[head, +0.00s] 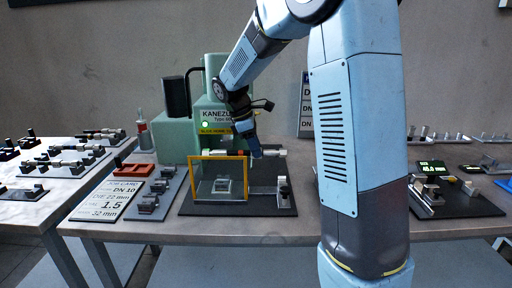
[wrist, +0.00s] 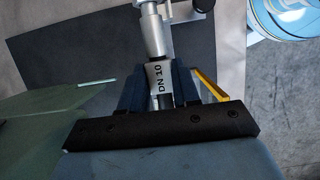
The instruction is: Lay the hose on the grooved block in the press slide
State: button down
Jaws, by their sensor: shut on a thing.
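My gripper (head: 254,150) is shut on the hose, just above and behind the guard's top right corner. In the wrist view, a grey piece of the hose marked DN 10 (wrist: 160,75) sits between my two dark fingers (wrist: 158,92), with a silver end piece (wrist: 152,32) beyond it. In the head view, a silver end of the hose (head: 272,153) sticks out to the right of my fingers. The grooved block (head: 224,185) shows small behind the clear, yellow-framed guard (head: 191,180), below and left of my gripper. Its groove is too small to make out.
The green press (head: 180,138), with a green light lit, stands behind. A slide rail with an upright stop (head: 284,190) lies right of the guard. A card (head: 107,199) reading DN 10 and a rack of dies (head: 153,196) lie left. A green-lit gauge (head: 431,166) stands right.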

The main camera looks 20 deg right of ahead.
jog(key=shift+d, duration=0.1)
jog(key=shift+s+f, duration=0.1)
jog(key=shift+f, duration=4.25)
jog(key=shift+f, duration=0.55)
jog(key=c, duration=0.7)
grip_release()
jog(key=shift+c, duration=0.2)
jog(key=v, duration=1.3)
jog(key=shift+r, duration=0.35)
